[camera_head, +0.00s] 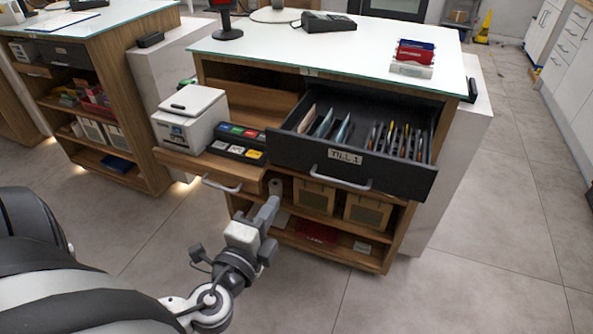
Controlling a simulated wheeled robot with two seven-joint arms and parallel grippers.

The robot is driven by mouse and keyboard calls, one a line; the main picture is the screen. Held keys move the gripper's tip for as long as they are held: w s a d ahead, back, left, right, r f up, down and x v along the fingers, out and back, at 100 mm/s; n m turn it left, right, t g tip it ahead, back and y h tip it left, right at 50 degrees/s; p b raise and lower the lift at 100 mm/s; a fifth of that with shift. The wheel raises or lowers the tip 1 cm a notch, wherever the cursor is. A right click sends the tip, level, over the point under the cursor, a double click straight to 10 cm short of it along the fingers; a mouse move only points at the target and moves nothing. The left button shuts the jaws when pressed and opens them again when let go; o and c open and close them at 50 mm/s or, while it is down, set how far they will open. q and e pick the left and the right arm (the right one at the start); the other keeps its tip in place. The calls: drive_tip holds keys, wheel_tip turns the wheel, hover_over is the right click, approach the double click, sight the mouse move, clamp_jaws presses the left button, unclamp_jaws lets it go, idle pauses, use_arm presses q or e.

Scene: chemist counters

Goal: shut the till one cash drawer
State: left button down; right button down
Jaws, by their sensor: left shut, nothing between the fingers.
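The till one cash drawer (350,171) is a dark drawer with a "TILL 1" label and a grey bar handle. It stands pulled out from the counter, with notes and upright dividers showing inside. My left gripper (270,207) is shut and empty. In the picture it is below and left of the drawer front, in front of the lower shelves, and looks apart from the drawer. My right gripper is out of view.
A wooden pull-out (221,170) left of the drawer holds a white printer (190,118) and a block of coloured keys (238,143). The glass counter top (300,45) is above. Floor is clear at right.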

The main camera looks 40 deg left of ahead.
use_arm(q)
drive_tip(key=p, duration=0.3)
approach(302, 157)
drive_tip(key=x, duration=0.5)
drive_tip(key=shift+w+a+r, duration=0.1)
drive_tip(key=shift+r, duration=0.1)
drive_tip(key=shift+x, duration=0.85)
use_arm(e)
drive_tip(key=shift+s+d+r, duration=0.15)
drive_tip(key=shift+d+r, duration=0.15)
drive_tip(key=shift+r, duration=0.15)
use_arm(q)
drive_tip(key=shift+f, duration=0.15)
